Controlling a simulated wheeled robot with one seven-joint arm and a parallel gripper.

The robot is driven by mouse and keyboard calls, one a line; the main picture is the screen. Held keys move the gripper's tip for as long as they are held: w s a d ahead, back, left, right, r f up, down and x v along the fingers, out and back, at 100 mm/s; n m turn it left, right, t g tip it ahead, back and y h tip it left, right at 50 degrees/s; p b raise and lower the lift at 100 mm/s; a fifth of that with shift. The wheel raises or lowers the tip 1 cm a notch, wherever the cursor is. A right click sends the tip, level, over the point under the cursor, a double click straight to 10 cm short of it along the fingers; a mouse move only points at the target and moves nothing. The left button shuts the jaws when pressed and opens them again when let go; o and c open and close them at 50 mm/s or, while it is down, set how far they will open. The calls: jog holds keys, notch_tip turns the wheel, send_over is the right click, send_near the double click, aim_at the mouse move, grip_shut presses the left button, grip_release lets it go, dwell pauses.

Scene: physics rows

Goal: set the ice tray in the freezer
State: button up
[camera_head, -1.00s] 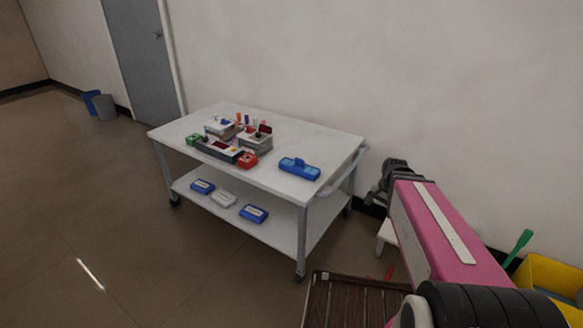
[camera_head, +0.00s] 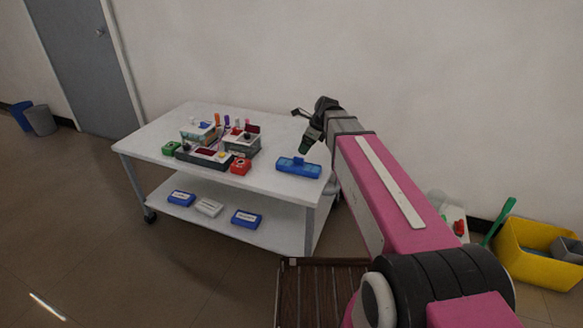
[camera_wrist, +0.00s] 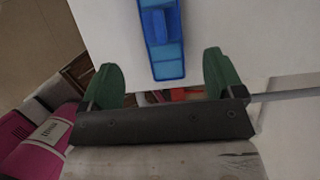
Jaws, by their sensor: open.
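A blue tray (camera_head: 298,168) with lighter blue compartments, apparently the ice tray, lies on the right end of the white cart's top. In the wrist view the tray (camera_wrist: 164,50) lies ahead of the fingertips, between their lines. My gripper (camera_head: 306,146) is above the cart top, just behind and above the tray in the head view. Its two green fingers are spread in the wrist view (camera_wrist: 162,82), with nothing held between them. No freezer can be made out in these views.
The white cart (camera_head: 152,147) also carries a cluster of boxes, bottles and red and green items (camera_head: 210,140) left of the tray. Its lower shelf holds blue and white packs (camera_head: 246,218). A slatted wooden piece (camera_head: 310,292) and a yellow bin (camera_head: 535,265) stand nearer.

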send_over(297, 164)
jog(key=d, duration=0.2)
notch_tip(297, 164, down, 5)
jog(key=shift+d+r, duration=0.15)
jog(key=shift+r, duration=0.05)
jog(key=shift+x, duration=2.85)
jog(key=shift+r, duration=0.1)
jog(key=c, duration=1.1)
jog(key=shift+r, duration=0.1)
jog(key=shift+c, duration=0.2)
